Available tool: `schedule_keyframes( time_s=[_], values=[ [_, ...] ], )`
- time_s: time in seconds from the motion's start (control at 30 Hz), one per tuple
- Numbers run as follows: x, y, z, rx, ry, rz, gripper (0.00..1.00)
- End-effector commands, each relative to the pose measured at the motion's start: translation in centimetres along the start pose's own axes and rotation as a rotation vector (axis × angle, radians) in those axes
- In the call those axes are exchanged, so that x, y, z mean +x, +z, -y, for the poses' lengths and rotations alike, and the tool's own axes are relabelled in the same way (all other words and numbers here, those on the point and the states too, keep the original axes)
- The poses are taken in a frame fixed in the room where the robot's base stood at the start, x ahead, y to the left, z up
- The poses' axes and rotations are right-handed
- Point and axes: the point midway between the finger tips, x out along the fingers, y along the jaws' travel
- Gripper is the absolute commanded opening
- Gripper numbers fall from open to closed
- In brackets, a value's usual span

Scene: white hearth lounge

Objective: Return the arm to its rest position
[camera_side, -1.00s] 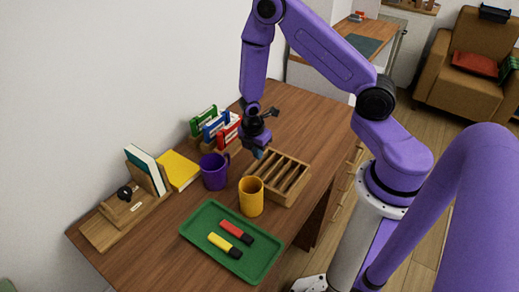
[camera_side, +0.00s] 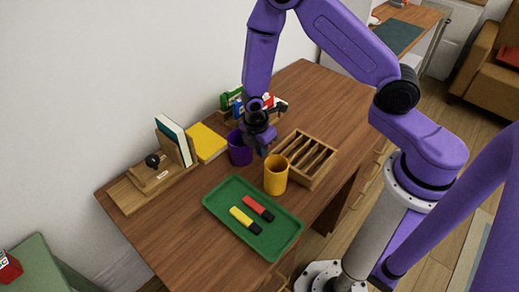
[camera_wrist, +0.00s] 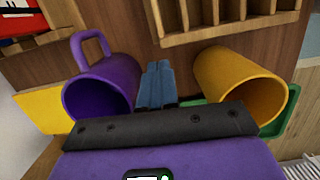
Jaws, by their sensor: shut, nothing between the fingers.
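My gripper (camera_side: 262,150) is above the desk, between the purple mug (camera_side: 239,148) and the yellow mug (camera_side: 276,175). In the wrist view its blue fingers (camera_wrist: 157,84) are together with nothing between them. The purple mug (camera_wrist: 103,86) shows on the left there and the yellow mug (camera_wrist: 240,82) on the right. Both mugs stand upright on the desk, and the gripper looks apart from both. My arm reaches over the desk from the right.
A slotted wooden organizer (camera_side: 325,160) stands behind the yellow mug. A green tray (camera_side: 222,205) holds a red marker (camera_side: 258,208) and a yellow marker (camera_side: 245,220). A yellow book (camera_side: 208,143) and a wooden book stand (camera_side: 130,192) sit left. Coloured binders (camera_side: 232,100) stand behind.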

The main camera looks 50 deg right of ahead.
Motion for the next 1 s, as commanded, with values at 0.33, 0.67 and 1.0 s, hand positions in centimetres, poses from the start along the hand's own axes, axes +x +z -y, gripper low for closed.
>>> schedule_keyframes(
  time_s=[0.33,0.67,1.0],
  values=[
    [-4.2,-1.1,0.7,0.060,0.041,0.000,0.00],
    [-14.1,-0.7,6.7,0.239,0.094,-0.044,0.00],
    [-21.1,2.1,16.6,0.389,0.054,-0.139,0.00]
  ],
)
